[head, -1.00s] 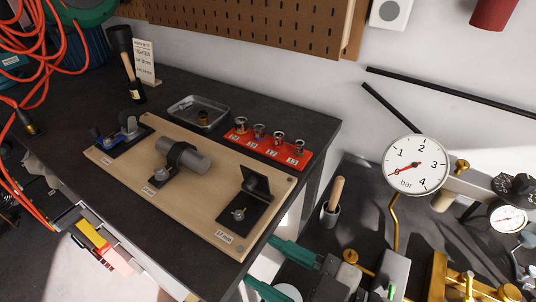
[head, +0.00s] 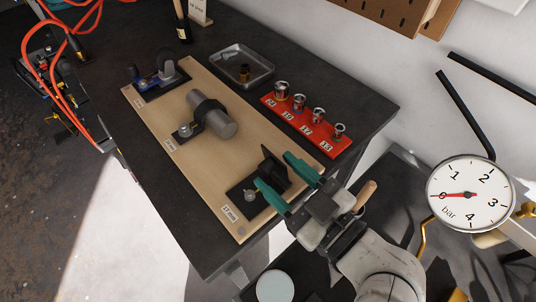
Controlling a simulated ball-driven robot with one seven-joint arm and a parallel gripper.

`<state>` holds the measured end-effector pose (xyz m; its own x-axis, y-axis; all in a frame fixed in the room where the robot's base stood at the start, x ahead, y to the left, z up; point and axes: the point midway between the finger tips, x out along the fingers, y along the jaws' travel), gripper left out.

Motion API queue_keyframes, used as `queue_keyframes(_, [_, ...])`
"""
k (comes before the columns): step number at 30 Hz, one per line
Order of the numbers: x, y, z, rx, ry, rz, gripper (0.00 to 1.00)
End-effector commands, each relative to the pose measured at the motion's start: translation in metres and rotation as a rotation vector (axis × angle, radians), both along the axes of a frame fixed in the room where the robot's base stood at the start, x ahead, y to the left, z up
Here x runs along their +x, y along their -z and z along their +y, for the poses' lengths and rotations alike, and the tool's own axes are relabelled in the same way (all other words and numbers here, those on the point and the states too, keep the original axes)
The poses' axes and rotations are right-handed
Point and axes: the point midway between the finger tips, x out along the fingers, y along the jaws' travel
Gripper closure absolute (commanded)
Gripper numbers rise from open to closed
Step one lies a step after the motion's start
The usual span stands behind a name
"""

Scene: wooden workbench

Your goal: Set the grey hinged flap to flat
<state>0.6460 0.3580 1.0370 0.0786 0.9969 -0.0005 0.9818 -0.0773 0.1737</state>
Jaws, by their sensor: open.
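The hinged flap (head: 272,168), which looks dark grey to black, stands raised from a dark base plate (head: 239,197) at the near right end of a wooden board (head: 205,170). My gripper (head: 273,169) has two teal fingers, open and apart, reaching in from the lower right. In the picture one fingertip is at the flap's upper right and the other at its lower left, over the plate. I cannot tell whether either touches the flap. A finger partly hides the flap's lower side.
A grey cylinder (head: 222,126) under a black strap and a blue-and-grey clamp piece (head: 168,72) sit farther along the board. Behind are a metal tray (head: 262,62) and a red socket holder (head: 334,147). A pressure gauge (head: 470,195) stands at right.

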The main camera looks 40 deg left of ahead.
Motion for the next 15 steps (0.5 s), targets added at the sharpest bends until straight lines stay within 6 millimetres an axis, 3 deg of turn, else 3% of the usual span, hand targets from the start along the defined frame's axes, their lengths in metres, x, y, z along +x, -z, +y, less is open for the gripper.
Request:
queue_keyframes(6, [0.002,-0.001,0.029,0.001,-0.002,0.000,0.45])
queue_keyframes(15, [0.003,0.000,0.038,0.000,0.000,0.000,0.45])
